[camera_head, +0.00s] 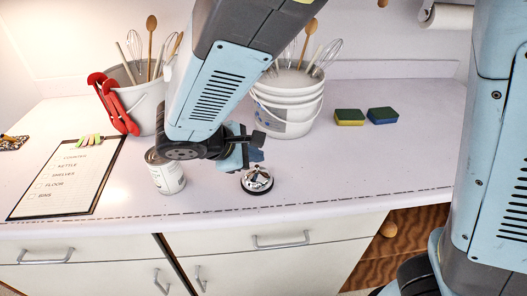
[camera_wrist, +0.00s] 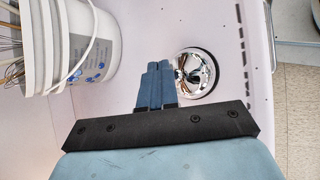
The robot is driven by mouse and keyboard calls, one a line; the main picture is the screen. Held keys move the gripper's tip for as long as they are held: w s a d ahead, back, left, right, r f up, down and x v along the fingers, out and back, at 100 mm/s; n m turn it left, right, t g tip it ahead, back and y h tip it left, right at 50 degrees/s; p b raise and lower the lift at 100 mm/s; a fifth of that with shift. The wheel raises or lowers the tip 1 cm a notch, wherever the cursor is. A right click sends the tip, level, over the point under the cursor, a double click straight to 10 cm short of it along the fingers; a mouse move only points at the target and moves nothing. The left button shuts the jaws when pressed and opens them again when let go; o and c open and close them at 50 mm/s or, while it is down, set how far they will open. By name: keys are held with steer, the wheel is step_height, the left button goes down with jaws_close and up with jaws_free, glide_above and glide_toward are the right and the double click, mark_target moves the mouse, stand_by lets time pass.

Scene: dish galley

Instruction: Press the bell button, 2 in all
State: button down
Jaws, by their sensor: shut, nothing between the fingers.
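The bell (camera_head: 257,181) is a shiny chrome dome on a dark base, standing on the counter near its front edge. It also shows in the wrist view (camera_wrist: 199,76), just right of my fingertips. My gripper (camera_head: 256,157) is above and close to the bell, with its blue fingers shut together and empty. In the wrist view the fingers (camera_wrist: 154,82) overlap the left side of the dome. I cannot tell whether they touch it. The bell's button is not clearly visible.
A can (camera_head: 165,176) stands left of the bell. White buckets (camera_head: 287,112) with utensils stand behind. A clipboard (camera_head: 66,182) lies at the left, and two sponges (camera_head: 382,115) lie at the back right. The counter right of the bell is clear.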

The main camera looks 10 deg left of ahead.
steer(key=shift+f, duration=0.85)
stand_by(0.9)
steer(key=shift+r, duration=0.95)
steer(key=shift+r, duration=2.5)
